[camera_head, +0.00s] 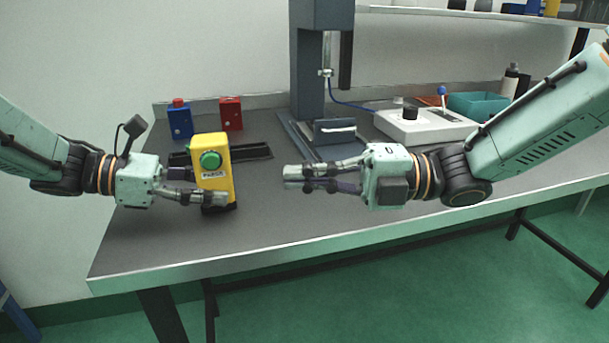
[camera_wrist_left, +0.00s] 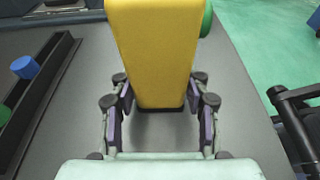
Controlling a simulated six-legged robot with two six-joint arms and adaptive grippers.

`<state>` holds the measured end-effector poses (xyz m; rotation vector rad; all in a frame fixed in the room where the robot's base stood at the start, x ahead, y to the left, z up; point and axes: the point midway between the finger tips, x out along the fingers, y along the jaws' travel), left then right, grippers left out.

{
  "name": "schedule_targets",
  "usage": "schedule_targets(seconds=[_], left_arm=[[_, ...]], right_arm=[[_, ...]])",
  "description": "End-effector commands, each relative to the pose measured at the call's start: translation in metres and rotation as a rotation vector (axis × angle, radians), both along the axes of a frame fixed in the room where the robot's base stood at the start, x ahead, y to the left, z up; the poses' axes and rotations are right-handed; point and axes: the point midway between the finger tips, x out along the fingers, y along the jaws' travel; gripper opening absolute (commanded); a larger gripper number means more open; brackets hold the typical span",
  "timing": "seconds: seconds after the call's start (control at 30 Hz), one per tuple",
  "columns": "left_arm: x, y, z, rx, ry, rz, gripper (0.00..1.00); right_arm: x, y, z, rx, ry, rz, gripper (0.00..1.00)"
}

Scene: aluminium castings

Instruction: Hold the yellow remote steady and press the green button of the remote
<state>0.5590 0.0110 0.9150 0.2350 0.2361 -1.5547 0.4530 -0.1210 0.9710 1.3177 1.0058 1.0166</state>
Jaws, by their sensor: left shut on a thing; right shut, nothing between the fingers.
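The yellow remote (camera_head: 216,180) stands upright above the table, with its green button (camera_head: 210,160) facing the front. My left gripper (camera_head: 208,186) is shut on the lower part of the remote, its fingers on either side. Whether the remote's base touches the table cannot be told.
A blue box (camera_head: 180,122) and a red box (camera_head: 231,114) stand behind the remote. A black tray (camera_head: 252,152) lies behind it. A grey press (camera_head: 308,75) stands at the back middle, with a white control box (camera_head: 425,127) to its right. The front of the table (camera_head: 300,222) is clear.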

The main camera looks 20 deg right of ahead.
Motion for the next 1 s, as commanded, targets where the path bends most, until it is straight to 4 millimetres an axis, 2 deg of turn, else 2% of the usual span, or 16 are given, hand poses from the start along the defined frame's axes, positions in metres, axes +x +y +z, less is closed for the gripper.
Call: schedule_targets(seconds=[0.47,0.5,0.7,0.8,1.0], left_arm=[[0.0001,0.0001,0.0004,-0.001,-0.001,0.000,0.29],[0.0002,0.0001,0.0004,-0.001,-0.001,0.000,0.49],[0.0001,0.0000,0.0003,-0.001,0.000,0.000,0.66],[0.0001,0.0000,0.0002,0.000,0.000,0.000,0.73],[0.0000,0.0001,0.0001,0.000,0.000,0.000,0.73]], right_arm=[[0.0001,0.0002,0.0001,0.001,0.000,0.000,0.00],[0.0001,0.0002,0.0001,0.001,0.000,0.000,0.00],[0.0001,0.0002,0.0001,0.000,0.000,0.000,0.00],[0.0001,0.0002,0.0001,0.000,0.000,0.000,0.00],[0.0001,0.0002,0.0001,0.000,0.000,0.000,0.00]])
